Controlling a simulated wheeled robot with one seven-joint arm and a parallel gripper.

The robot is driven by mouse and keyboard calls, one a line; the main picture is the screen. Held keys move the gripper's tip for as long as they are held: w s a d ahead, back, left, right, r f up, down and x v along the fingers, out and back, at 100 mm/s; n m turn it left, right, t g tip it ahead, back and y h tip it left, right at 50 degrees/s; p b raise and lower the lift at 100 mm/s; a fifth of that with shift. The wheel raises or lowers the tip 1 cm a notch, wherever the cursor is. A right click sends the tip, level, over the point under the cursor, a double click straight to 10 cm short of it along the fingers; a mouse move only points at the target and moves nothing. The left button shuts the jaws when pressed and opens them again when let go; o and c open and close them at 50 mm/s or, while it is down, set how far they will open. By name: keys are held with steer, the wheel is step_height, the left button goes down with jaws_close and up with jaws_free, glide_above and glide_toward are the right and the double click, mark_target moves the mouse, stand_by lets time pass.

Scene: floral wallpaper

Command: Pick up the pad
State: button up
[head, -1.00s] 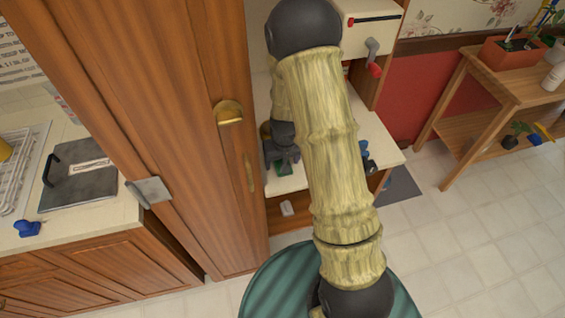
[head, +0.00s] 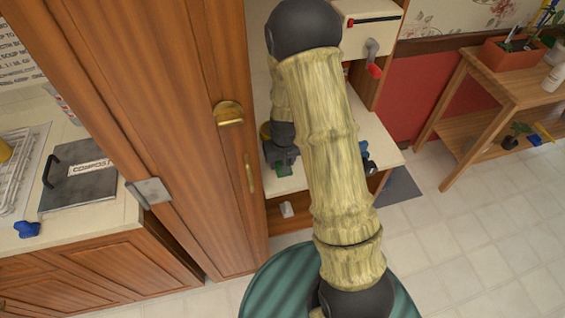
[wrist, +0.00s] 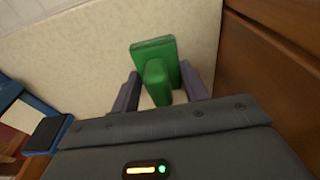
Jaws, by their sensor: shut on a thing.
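The pad, a green block with a raised green grip (wrist: 153,52), is on or just over the pale counter in the wrist view. My gripper (wrist: 160,84) has its two grey fingers on either side of the raised part and is shut on it. In the head view the pad is a small green patch (head: 283,171) just below my gripper (head: 283,158). My arm hides part of the counter there. I cannot tell whether the pad is lifted off the surface.
A tall wooden cabinet (head: 150,110) stands close to the left of my gripper. Blue items (head: 365,152) lie on the counter (head: 385,150) to the right, partly behind my arm. A small white object (head: 287,209) is on a lower shelf. A wooden plant stand (head: 470,150) stands at right.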

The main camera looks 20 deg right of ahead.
step_height(320, 180, up, 10)
stand_by(0.5)
stand_by(0.3)
steer(key=o, duration=0.4)
steer(key=shift+c, duration=1.3)
